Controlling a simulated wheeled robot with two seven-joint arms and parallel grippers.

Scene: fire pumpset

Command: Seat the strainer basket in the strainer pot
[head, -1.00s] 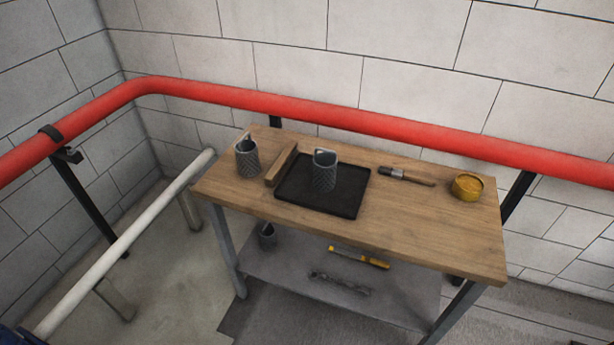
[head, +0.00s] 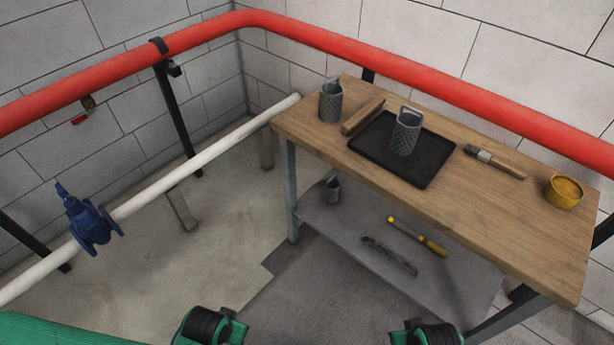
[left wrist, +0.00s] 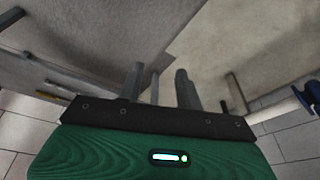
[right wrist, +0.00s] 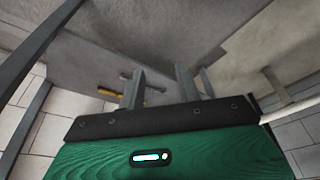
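In the head view, one grey mesh strainer basket (head: 406,134) with a handle stands upright on the black tray (head: 435,172) on the workbench. A smaller grey cup-like piece (head: 332,189) is on the lower shelf. My right gripper (right wrist: 160,70) is also open and empty. Both are away from the baskets, and their fingers are not visible in the head view.
On the bench (head: 490,210) are a wooden block (head: 362,116), a brush (head: 494,161) and a yellow tin (head: 564,190). The shelf holds a yellow-handled tool (head: 418,236). A red pipe (head: 440,85) runs behind. A white pipe with a blue valve (head: 90,220) is left.

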